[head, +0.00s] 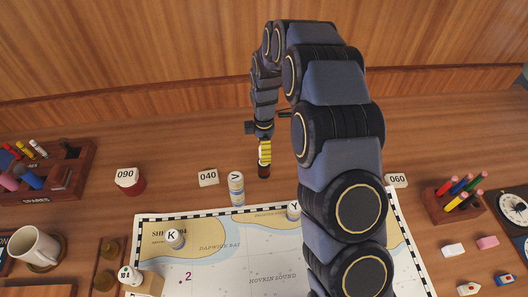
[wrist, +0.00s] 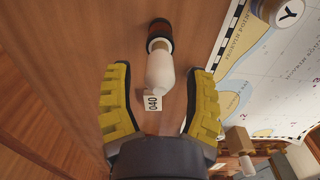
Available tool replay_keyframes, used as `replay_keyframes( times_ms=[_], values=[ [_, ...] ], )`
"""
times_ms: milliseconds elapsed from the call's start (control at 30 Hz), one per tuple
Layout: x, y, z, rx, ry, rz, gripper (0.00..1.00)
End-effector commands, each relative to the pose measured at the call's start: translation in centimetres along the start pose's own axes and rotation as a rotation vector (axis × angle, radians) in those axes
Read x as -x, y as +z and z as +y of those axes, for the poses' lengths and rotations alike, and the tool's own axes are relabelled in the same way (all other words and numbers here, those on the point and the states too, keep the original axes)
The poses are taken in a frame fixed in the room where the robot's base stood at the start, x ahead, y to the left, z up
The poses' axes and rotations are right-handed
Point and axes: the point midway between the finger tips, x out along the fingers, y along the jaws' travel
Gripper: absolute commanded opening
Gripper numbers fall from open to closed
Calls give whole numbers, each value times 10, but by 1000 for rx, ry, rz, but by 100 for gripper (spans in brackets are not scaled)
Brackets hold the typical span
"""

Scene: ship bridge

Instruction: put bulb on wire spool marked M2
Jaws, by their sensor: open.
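A white bulb (wrist: 161,72) with a metal collar shows in the wrist view between the two open yellow fingers of my gripper (wrist: 160,100). No M2 mark is readable. In the head view my gripper (head: 265,160) points down above the wood, with a dark reddish cylinder (head: 264,172) just below its fingers. The bulb is not clear there.
A 040 card (head: 208,178) and a striped cylinder (head: 237,190) stand left of my gripper. A chart (head: 225,265) lies in front, bearing a piece marked K (head: 175,239) and one marked Y (head: 294,210). A mug (head: 35,248) and spares rack (head: 65,178) are left; a pen holder (head: 455,207) is right.

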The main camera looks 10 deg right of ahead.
Motion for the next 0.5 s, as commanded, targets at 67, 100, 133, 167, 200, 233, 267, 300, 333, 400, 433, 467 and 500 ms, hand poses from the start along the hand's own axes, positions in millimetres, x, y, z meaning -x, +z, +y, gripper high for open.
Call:
replay_keyframes(
  times_ms=[67, 100, 133, 167, 200, 233, 267, 300, 333, 400, 433, 467, 500],
  values=[
    [20, -1, 2, 0, 7, 1, 54],
    [29, -1, 2, 0, 9, 2, 54],
    [36, -1, 2, 0, 9, 2, 54],
    [42, -1, 2, 0, 7, 1, 54],
    [51, -1, 1, 0, 5, 1, 54],
    [57, -1, 1, 0, 6, 1, 54],
    [63, -1, 2, 1, 8, 1, 54],
    [70, -1, 1, 1, 6, 1, 54],
    [75, -1, 0, 1, 3, 1, 54],
    [84, 0, 0, 1, 2, 1, 54],
    [87, 0, 0, 1, 2, 1, 54],
    [90, 0, 0, 0, 2, 1, 54],
    [92, 0, 0, 0, 2, 0, 54]
  ],
)
